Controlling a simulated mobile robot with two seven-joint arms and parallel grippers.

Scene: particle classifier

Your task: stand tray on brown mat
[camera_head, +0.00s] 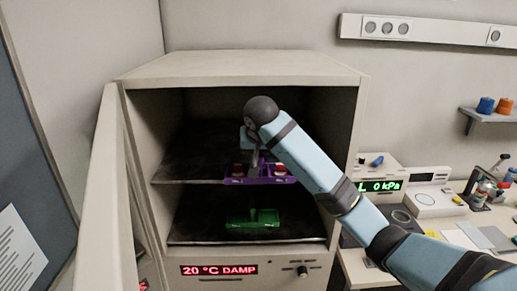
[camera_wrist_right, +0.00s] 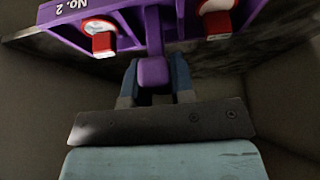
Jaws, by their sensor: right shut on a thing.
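A purple tray (camera_head: 262,181) is on the upper shelf inside the open cabinet. It carries red-and-white items, and its label reads "No. 2" in the right wrist view (camera_wrist_right: 130,22). My right gripper (camera_head: 256,158) reaches into the cabinet and is shut on the tray's purple handle (camera_wrist_right: 153,72). I cannot tell whether the tray touches the shelf. A green tray (camera_head: 252,221) stands on the lower shelf. I cannot make out a brown mat. My left gripper is not in view.
The cabinet door (camera_head: 104,200) stands open at the left. The bench at the right holds a pressure readout (camera_head: 380,187), a white device (camera_head: 434,201) and a dark mat (camera_head: 352,240).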

